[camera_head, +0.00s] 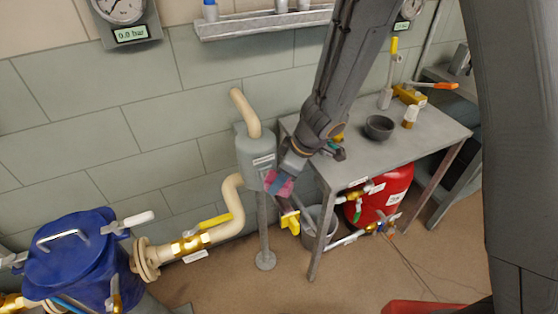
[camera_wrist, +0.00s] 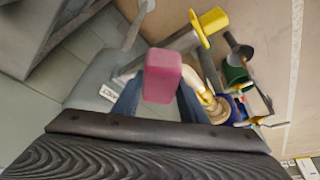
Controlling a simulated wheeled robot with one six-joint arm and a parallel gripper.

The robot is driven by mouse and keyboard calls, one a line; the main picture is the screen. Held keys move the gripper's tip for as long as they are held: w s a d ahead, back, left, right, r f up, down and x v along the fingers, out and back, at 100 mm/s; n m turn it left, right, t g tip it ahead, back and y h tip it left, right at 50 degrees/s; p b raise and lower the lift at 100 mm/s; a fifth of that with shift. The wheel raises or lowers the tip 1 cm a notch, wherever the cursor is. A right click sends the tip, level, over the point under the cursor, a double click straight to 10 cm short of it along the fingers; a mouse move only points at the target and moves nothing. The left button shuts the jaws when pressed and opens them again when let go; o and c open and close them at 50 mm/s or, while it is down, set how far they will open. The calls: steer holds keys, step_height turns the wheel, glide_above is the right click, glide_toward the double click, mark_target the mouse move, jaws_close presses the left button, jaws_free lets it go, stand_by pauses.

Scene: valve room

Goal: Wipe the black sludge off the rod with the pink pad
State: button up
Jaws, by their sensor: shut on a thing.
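My gripper (camera_head: 283,174) is shut on the pink pad (camera_head: 281,186), beside the lower part of the grey wall-side tank (camera_head: 255,152). In the wrist view the pink pad (camera_wrist: 162,75) sticks out between my blue fingers. A short bar with a yellow end (camera_head: 291,222) projects below the pad. In the wrist view a grey bar (camera_wrist: 185,41) runs behind the pad toward the yellow end (camera_wrist: 210,24). This may be the rod, but I cannot be sure. No black sludge can be made out, and the pad hides part of the bar. I cannot tell whether they touch.
A grey table (camera_head: 350,155) with a dark bowl (camera_head: 379,127) stands right of my gripper. A grey bucket (camera_head: 314,228) and a red tank (camera_head: 376,198) are under it. A cream pipe (camera_head: 228,205) and blue vessel (camera_head: 75,262) are left. Front floor is open.

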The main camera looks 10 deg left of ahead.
steer(key=shift+r+p, duration=2.9)
steer(key=shift+p, duration=1.35)
steer(key=shift+f, duration=0.1)
